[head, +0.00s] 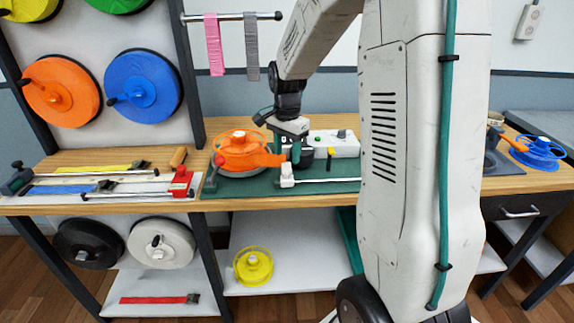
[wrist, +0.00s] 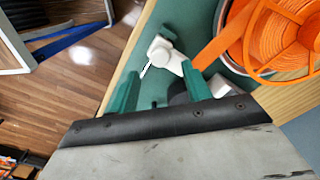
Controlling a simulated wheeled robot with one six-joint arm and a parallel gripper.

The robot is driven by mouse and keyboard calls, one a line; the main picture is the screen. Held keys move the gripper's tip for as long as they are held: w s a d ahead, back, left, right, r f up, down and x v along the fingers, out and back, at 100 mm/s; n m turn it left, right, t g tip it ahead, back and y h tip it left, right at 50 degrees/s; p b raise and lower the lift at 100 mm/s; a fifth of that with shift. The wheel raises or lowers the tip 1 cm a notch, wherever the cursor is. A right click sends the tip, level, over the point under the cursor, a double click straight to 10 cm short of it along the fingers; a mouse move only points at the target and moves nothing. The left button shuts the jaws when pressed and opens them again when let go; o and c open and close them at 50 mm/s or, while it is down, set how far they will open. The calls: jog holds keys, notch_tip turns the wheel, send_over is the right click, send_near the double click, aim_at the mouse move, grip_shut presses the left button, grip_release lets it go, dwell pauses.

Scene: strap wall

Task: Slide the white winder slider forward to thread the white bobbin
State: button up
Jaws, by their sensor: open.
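The white winder slider (head: 287,176) stands on the front part of the green winder base, at the left end of a thin metal rod. In the wrist view a white piece with a round knob (wrist: 163,52), which looks like the slider, lies just beyond my fingertips. My gripper (head: 294,152) points down above and close to the slider; its green fingers (wrist: 160,82) are apart with nothing clearly held. Whether they touch the slider I cannot tell. An orange strap (wrist: 210,52) runs from the orange reel (head: 240,156) toward the white piece. I cannot make out the white bobbin clearly.
A white box with buttons (head: 335,143) stands behind the slider on the green base (head: 230,190). A strap jig with a red block (head: 181,181) lies left on the wooden bench. A blue reel (head: 538,150) sits far right. My arm hides the middle right.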

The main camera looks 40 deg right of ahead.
aim_at(287, 169)
notch_tip(287, 169, down, 5)
jog(key=shift+r, duration=0.1)
jog(key=shift+c, duration=0.3)
grip_shut()
